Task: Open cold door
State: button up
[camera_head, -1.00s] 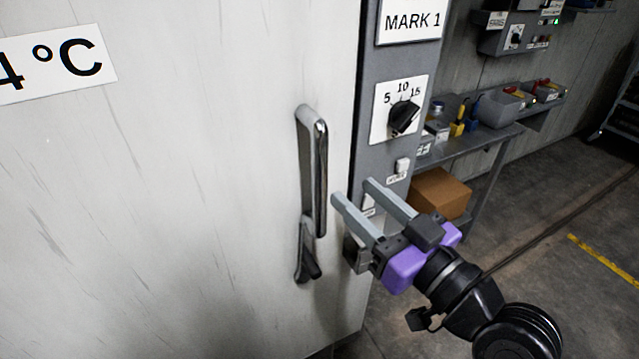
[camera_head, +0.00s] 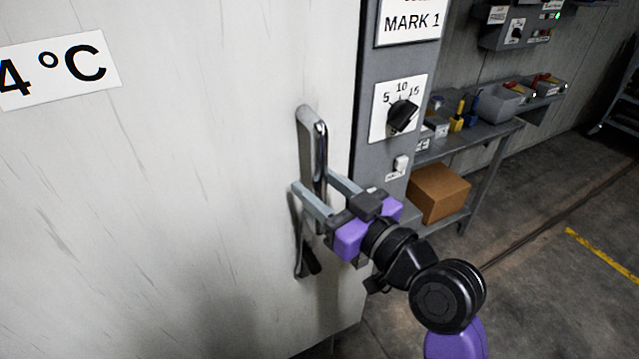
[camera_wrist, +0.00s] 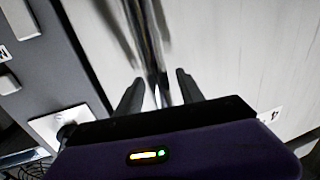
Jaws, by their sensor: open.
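The cold door (camera_head: 150,200) is a large scuffed white panel, shut against the grey frame, with a "4 °C" sign (camera_head: 58,70) on it. Its long metal handle (camera_head: 312,145) stands upright near the right edge. My gripper (camera_head: 313,180) is open, with one finger on each side of the handle in the head view. The jaws are not shut on the handle; whether a finger touches it I cannot tell. In the wrist view the shiny handle (camera_wrist: 152,50) runs up between my two dark fingertips. My gripper hides part of the handle's lower half in the head view.
A grey post right of the door carries a "MARK 1" sign (camera_head: 412,20), a dial (camera_head: 402,114) and a small white switch (camera_head: 400,164). A bench (camera_head: 480,142) with bins and a cardboard box (camera_head: 438,192) stands behind at right. Open floor lies at right.

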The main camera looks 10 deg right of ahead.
grip_shut()
dwell(1.4)
